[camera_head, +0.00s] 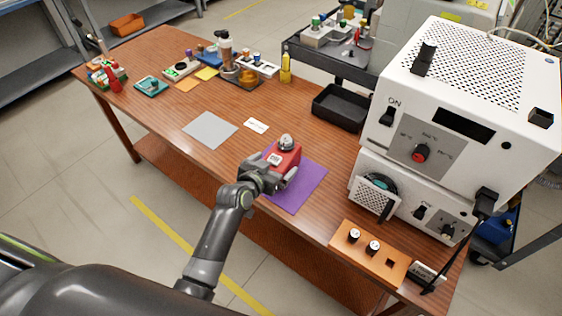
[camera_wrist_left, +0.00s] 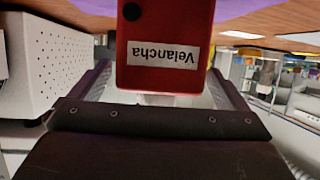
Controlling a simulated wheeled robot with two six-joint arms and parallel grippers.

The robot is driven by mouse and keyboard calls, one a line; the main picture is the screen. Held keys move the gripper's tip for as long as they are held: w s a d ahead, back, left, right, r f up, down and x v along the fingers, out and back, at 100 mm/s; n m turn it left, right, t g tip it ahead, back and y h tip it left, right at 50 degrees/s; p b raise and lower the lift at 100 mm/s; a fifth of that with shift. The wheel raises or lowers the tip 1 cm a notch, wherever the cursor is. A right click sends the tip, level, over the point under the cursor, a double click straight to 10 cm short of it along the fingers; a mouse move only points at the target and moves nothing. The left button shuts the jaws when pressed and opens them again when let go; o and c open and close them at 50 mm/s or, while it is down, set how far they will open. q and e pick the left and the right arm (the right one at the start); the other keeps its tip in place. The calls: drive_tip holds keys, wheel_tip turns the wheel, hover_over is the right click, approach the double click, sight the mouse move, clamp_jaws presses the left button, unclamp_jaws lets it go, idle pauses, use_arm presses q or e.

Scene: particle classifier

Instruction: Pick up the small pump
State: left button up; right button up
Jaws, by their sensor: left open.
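The small pump (camera_head: 285,157) is a red box with a rounded metallic top, standing upright on a purple mat (camera_head: 309,183) on the wooden table. My left gripper (camera_head: 278,179) is at the near side of the pump, low over the mat. In the left wrist view the pump's red body (camera_wrist_left: 165,30) fills the upper middle, with an upside-down white "Velancha" label. The fingers of my left gripper (camera_wrist_left: 168,88) lie on either side of the red body, open. Contact cannot be told. My right gripper is out of view.
White instrument boxes (camera_head: 455,100) stand close on the right. An orange block (camera_head: 370,252) with round parts is at the table's front right. A grey mat (camera_head: 211,130) and small white card (camera_head: 256,126) lie to the left. A black bin (camera_head: 338,108) is behind.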

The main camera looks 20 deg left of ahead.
use_arm(q)
drive_tip(key=shift+x, duration=1.25)
